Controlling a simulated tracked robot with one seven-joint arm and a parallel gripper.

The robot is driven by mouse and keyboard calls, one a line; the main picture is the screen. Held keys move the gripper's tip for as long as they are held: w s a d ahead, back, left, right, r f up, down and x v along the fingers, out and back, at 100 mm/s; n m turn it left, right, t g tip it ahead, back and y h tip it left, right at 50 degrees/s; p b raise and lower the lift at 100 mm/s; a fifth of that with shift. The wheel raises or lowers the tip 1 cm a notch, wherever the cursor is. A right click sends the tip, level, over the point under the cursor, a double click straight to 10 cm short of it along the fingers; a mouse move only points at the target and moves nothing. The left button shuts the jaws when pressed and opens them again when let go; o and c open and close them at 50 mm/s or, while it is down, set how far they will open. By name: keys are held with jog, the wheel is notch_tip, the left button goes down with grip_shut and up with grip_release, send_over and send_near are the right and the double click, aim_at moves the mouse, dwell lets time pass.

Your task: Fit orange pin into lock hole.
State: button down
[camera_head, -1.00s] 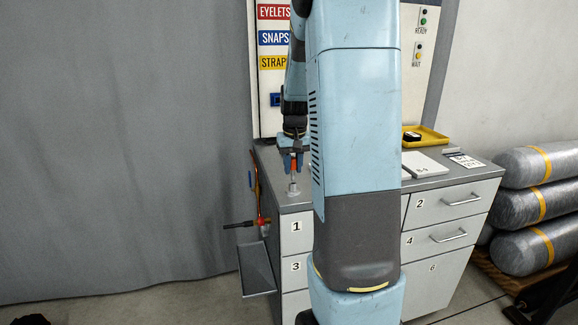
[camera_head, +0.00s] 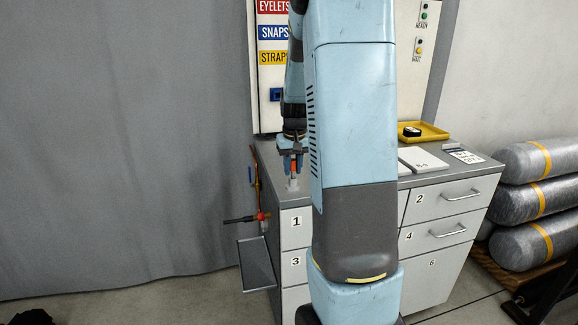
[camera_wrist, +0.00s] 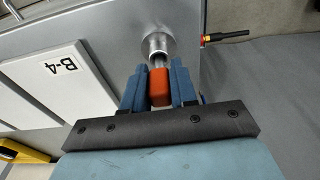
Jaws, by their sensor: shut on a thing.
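The orange pin (camera_wrist: 160,87) is between the two blue fingers of my gripper (camera_wrist: 160,88) in the wrist view, and the gripper is shut on it. The pin's metal shank (camera_wrist: 157,60) points at a round grey metal socket (camera_wrist: 158,46) on the cabinet top. The shank overlaps the socket's mouth in the picture; I cannot tell how deep it sits. In the head view my gripper (camera_head: 291,163) is low over the left end of the cabinet top, with the pin's orange part (camera_head: 294,167) showing directly above the socket (camera_head: 292,186).
The grey cabinet (camera_head: 350,187) has numbered drawers. A white B-4 plate (camera_wrist: 60,85) and a yellow tray (camera_head: 424,132) lie on its top. A red valve with a black handle (camera_head: 243,219) juts from its left side.

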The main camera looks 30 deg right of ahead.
aim_at(294, 179)
jog(key=shift+f, duration=0.65)
jog(key=shift+s+f, duration=0.1)
jog(key=shift+f, duration=0.15)
jog(key=shift+s+a+f, duration=0.1)
jog(key=shift+s+f, duration=0.05)
jog(key=shift+f, duration=0.15)
jog(key=shift+s+f, duration=0.35)
jog(key=shift+f, duration=0.15)
dwell(3.9)
jog(key=shift+w+r, duration=0.1)
jog(key=shift+w, duration=0.05)
dwell(0.5)
jog(key=c, duration=1.2)
grip_release()
jog(key=o, duration=0.3)
jog(key=shift+r, duration=0.1)
jog(key=shift+o, duration=0.5)
jog(key=shift+w+r, duration=0.1)
jog(key=shift+r, duration=0.1)
notch_tip(294, 179, up, 15)
jog(key=s, duration=0.1)
jog(key=shift+s+a, duration=0.2)
jog(key=shift+a, duration=0.05)
